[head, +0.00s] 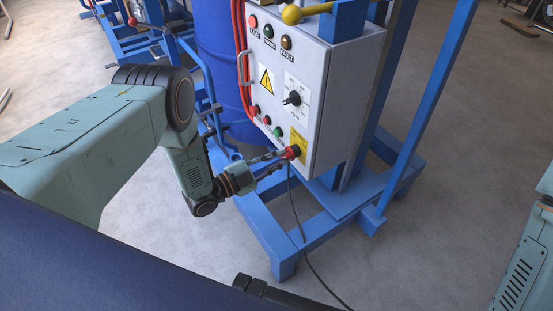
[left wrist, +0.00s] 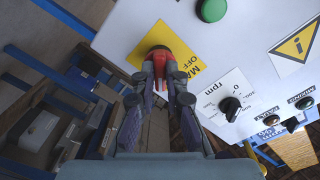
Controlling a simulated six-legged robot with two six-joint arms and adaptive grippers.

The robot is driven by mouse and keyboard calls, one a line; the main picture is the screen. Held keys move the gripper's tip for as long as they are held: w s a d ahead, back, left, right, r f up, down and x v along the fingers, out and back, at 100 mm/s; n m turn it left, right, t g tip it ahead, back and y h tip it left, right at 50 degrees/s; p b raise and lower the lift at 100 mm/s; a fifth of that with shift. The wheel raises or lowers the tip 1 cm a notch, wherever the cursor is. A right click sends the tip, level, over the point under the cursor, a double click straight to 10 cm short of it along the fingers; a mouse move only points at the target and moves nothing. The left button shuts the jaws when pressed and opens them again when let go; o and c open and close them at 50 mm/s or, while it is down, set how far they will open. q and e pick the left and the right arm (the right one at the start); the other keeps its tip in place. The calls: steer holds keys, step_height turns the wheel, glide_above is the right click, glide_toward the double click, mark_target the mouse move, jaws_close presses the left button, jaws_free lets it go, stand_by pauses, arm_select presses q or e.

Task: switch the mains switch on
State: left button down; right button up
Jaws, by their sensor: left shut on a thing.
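The mains switch (head: 291,152) is a red knob on a yellow plate (head: 299,141) at the lower corner of the white control cabinet. My left gripper (head: 279,160) reaches it from the left, with its fingertips at the knob. In the left wrist view the red mains switch (left wrist: 158,57) sits between the two fingers of my left gripper (left wrist: 161,76), which are shut on it. The yellow plate (left wrist: 186,50) shows "OFF" beside the knob; the rest of its lettering is partly hidden. I cannot tell the exact switch position. My right gripper is not in view.
The cabinet (head: 318,75) carries lamps, a rotary rpm dial (head: 292,98) and push buttons, including a green one (head: 277,132). A blue frame (head: 345,205) supports it. A black cable (head: 296,215) hangs to the floor. A blue drum (head: 220,60) stands behind.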

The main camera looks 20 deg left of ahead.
arm_select(q)
steer(key=c, duration=1.4)
jaws_free()
steer(key=v, duration=1.2)
